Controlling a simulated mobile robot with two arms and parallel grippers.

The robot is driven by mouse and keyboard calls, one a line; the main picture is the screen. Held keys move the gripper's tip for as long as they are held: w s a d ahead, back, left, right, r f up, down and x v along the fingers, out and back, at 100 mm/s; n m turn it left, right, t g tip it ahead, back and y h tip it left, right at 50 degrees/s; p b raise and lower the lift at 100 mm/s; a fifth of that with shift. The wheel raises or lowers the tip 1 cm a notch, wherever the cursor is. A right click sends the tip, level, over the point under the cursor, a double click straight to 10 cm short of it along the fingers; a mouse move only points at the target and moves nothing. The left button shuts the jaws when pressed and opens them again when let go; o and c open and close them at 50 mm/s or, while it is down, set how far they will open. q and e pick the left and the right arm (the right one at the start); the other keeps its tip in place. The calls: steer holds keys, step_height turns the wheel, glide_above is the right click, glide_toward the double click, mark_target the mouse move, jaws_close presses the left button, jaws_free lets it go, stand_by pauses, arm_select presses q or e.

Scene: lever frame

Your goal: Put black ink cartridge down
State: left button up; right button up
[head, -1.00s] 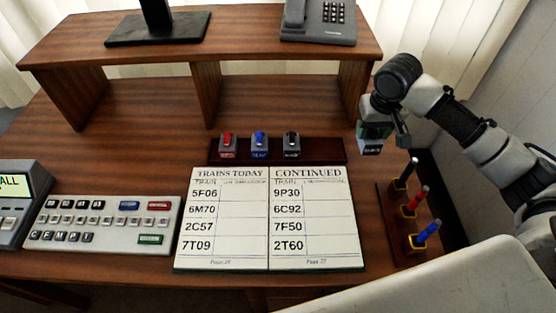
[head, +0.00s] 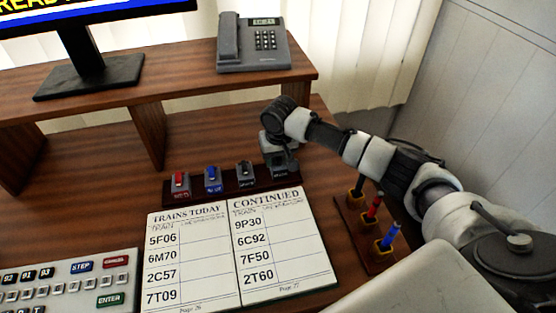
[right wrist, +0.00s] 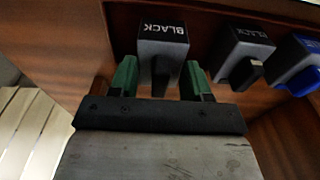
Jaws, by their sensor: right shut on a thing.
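The black ink cartridge (right wrist: 163,45) is a grey block marked BLACK. In the right wrist view it sits between the green fingertips of my right gripper (right wrist: 158,80), which is shut on it. In the head view my right gripper (head: 283,160) holds it at the right end of a dark wooden rack (head: 229,194). I cannot tell whether its base touches the rack. The rack also bears a red cartridge (head: 180,184), a blue cartridge (head: 213,179) and another black cartridge (head: 245,173), just left of the held one. My left gripper is not in view.
An open train book (head: 236,245) lies in front of the rack. A pen holder (head: 372,257) with black, red and blue pens stands to the right, below my arm. A raised shelf (head: 200,90) with a phone (head: 251,45) and monitor stand (head: 88,75) is behind. A keyboard (head: 80,285) is at left.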

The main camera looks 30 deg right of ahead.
mark_target(279, 159)
steer(key=shift+f, duration=0.6)
steer(key=o, duration=0.9)
steer(key=shift+f, duration=0.1)
steer(key=shift+o, duration=0.2)
step_height(279, 159, up, 12)
steer(key=s, duration=0.1)
steer(key=shift+s+a+p, duration=0.2)
steer(key=shift+p, duration=0.15)
